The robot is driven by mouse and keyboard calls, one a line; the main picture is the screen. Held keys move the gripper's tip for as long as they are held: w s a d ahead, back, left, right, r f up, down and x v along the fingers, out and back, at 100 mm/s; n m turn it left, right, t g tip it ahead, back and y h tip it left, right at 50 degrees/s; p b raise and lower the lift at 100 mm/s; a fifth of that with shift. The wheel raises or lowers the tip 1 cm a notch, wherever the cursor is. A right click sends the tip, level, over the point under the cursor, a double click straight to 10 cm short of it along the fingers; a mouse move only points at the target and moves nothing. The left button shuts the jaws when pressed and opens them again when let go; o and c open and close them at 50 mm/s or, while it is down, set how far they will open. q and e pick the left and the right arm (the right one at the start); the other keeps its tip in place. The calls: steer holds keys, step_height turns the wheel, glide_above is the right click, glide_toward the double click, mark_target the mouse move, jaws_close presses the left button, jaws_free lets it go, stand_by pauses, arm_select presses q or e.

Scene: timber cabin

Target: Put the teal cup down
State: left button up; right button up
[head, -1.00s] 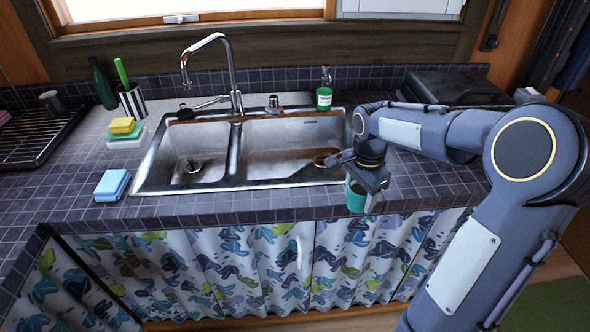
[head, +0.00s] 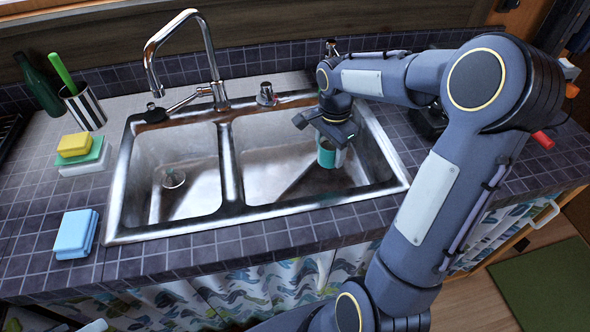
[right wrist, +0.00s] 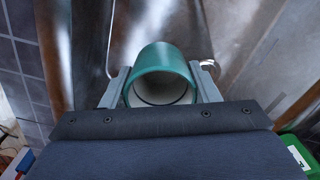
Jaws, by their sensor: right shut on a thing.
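The teal cup (head: 327,154) is held by my right gripper (head: 330,140) over the right basin of the sink (head: 276,203) in the head view. In the right wrist view the cup (right wrist: 163,72) sits between the two fingers of the right gripper (right wrist: 161,88), which is shut on it. Its pale inside shows at the near end. I cannot tell whether the cup's base touches the basin. My left gripper is not clearly seen in any view.
The chrome faucet (head: 212,60) rises behind the sink's left part. Tiled counter (head: 200,252) runs along the sink's front.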

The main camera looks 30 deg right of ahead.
step_height(320, 180, down, 3)
steer(key=shift+r+b, duration=0.15)
steer(key=shift+b, duration=0.35)
steer(key=f, duration=0.7)
steer(key=shift+w, duration=0.3)
steer(key=shift+f, duration=1.85)
steer(key=shift+f+b, duration=0.15)
steer(key=shift+b, duration=0.2)
steer(key=o, duration=1)
steer(key=shift+o, duration=0.2)
steer(key=shift+r, duration=0.2)
